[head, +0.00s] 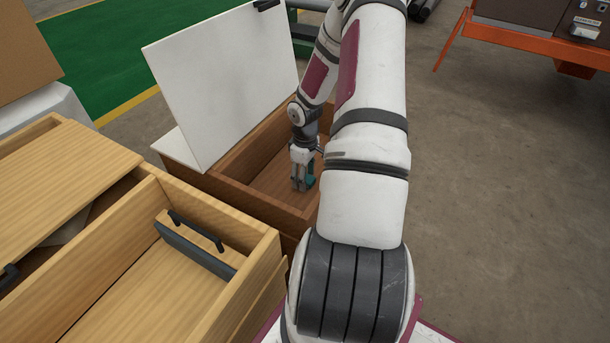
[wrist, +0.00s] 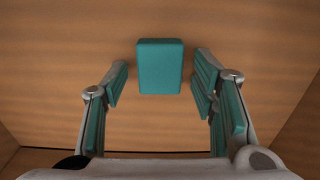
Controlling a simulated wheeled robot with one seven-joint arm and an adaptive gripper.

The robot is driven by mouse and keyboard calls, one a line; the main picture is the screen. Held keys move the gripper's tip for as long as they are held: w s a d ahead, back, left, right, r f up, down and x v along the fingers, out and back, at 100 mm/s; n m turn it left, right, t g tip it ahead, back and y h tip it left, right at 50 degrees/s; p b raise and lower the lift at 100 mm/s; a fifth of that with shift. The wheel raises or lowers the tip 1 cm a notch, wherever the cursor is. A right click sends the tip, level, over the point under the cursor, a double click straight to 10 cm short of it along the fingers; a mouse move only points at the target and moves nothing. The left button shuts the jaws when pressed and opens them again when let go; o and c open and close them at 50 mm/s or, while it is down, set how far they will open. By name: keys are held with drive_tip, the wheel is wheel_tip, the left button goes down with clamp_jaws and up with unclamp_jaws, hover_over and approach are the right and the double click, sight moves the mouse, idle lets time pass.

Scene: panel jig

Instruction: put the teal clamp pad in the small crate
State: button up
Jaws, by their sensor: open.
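The teal clamp pad (wrist: 160,66) is a small upright-looking block in the wrist view, against brown wood. My gripper (head: 303,187) is lowered inside a brown wooden crate (head: 236,192) with a raised white panel beside it. In the wrist view its teal-lined fingers stand apart on either side of the pad, with a visible gap on each side, so it is open and not touching the pad. The pad seems to lie on the crate's floor. In the head view I cannot tell the pad from the teal of the fingers. My arm hides the crate's right part.
A light wooden box (head: 262,262) with a dark-handled panel (head: 195,248) stands front left. The white panel (head: 222,85) rises at the crate's back left. An orange-framed cart (head: 530,50) is far right. Grey floor on the right is clear.

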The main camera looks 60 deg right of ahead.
wheel_tip(320, 180, up, 13)
drive_tip(key=p, duration=0.5)
drive_tip(key=s+a+r+g+h, duration=0.1)
drive_tip(key=a+r, duration=0.8)
drive_tip(key=r, duration=0.2)
drive_tip(key=s+a+r+h, duration=0.1)
drive_tip(key=a+r+h, duration=0.1)
drive_tip(key=a+r, duration=0.8)
drive_tip(key=s+a+r+y, duration=0.1)
drive_tip(key=s+a+r, duration=0.1)
drive_tip(key=s+a, duration=0.3)
drive_tip(key=s+a+r+t+y, duration=0.1)
drive_tip(key=s+a+r, duration=0.2)
drive_tip(key=s+a, duration=0.3)
drive_tip(key=s+a+r+m+y, duration=0.1)
drive_tip(key=s+a+r, duration=0.2)
drive_tip(key=s+a, duration=0.3)
drive_tip(key=shift+s+t, duration=0.3)
wheel_tip(320, 180, up, 24)
drive_tip(key=t+p, duration=0.3)
drive_tip(key=p, duration=1.9)
drive_tip(key=shift+t, duration=0.3)
